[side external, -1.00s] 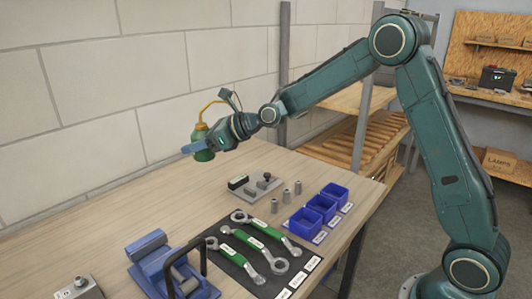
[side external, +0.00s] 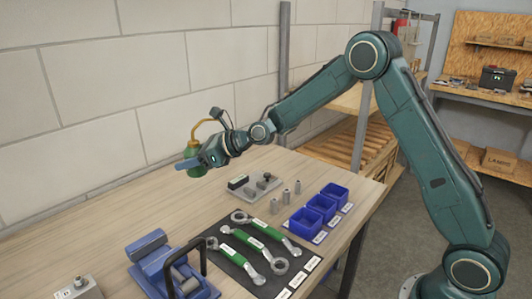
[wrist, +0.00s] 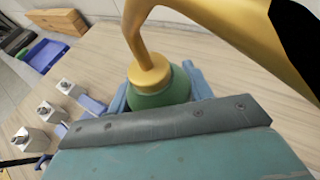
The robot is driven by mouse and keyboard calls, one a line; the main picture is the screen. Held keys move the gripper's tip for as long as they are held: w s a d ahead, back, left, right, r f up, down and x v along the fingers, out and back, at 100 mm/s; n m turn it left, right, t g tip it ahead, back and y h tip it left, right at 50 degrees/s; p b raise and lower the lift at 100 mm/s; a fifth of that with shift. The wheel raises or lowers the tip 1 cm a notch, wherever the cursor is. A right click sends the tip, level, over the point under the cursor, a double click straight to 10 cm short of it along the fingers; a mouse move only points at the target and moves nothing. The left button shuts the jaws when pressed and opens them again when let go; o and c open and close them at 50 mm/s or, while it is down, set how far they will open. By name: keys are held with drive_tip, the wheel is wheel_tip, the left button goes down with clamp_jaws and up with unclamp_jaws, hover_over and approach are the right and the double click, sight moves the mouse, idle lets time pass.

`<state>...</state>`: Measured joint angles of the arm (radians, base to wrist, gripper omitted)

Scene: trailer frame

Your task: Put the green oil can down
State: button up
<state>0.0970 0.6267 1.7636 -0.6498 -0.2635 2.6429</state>
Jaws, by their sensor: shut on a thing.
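The green oil can (side external: 192,152) with its brass spout is held at the far left end of my arm in the side external view. In the wrist view the can's green body (wrist: 160,97) and brass neck sit between the blue fingers. My gripper (side external: 189,164) is shut on the can, near the back of the wooden workbench (side external: 120,215). The can looks upright. Its lower part is hidden by the gripper, so I cannot tell whether its base touches the bench.
Wrenches on a dark mat (side external: 235,258), blue bins (side external: 321,205), small metal cylinders (side external: 286,195), a grey fixture plate (side external: 262,185) and a blue vise (side external: 160,262) stand on the bench. The bench around the can is clear. A block wall (side external: 80,100) runs behind.

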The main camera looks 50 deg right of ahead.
wheel_tip(320, 180, down, 9)
drive_tip(key=shift+f, duration=0.2)
drive_tip(key=shift+f, duration=2.15)
drive_tip(key=shift+f, duration=0.1)
drive_tip(key=o, duration=1.2)
drive_tip(key=shift+f, duration=0.1)
drive_tip(key=v, duration=1.2)
